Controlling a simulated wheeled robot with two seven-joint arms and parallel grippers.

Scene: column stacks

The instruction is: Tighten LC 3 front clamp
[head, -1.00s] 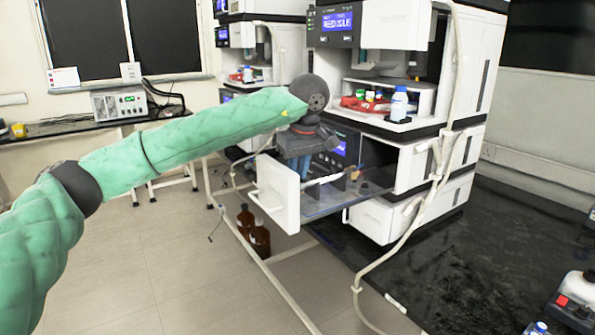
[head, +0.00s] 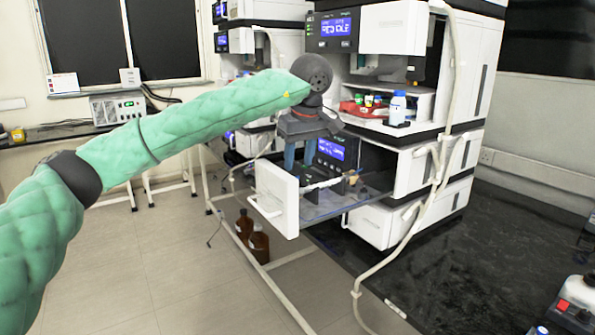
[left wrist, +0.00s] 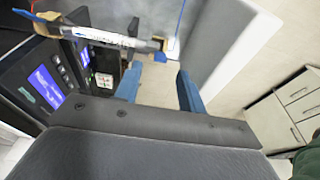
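The near instrument stack has an open column drawer with a white front panel (head: 275,198) and a clear tray (head: 335,203). A pale column (head: 322,185) lies in it by small dark holders; which one is the front clamp I cannot tell in the head view. In the left wrist view the labelled column (left wrist: 95,36) runs across the top, with a dark holder and blue piece (left wrist: 172,50) at its right end. My left gripper (head: 298,164) is above the drawer behind the front panel, its blue fingers (left wrist: 158,90) apart and empty, short of the column. My right gripper is not in view.
A tray with several bottles (head: 372,103) stands on the shelf above the drawer. A pale hose (head: 412,215) hangs down the stack's front right. Brown bottles (head: 257,243) stand on the floor below.

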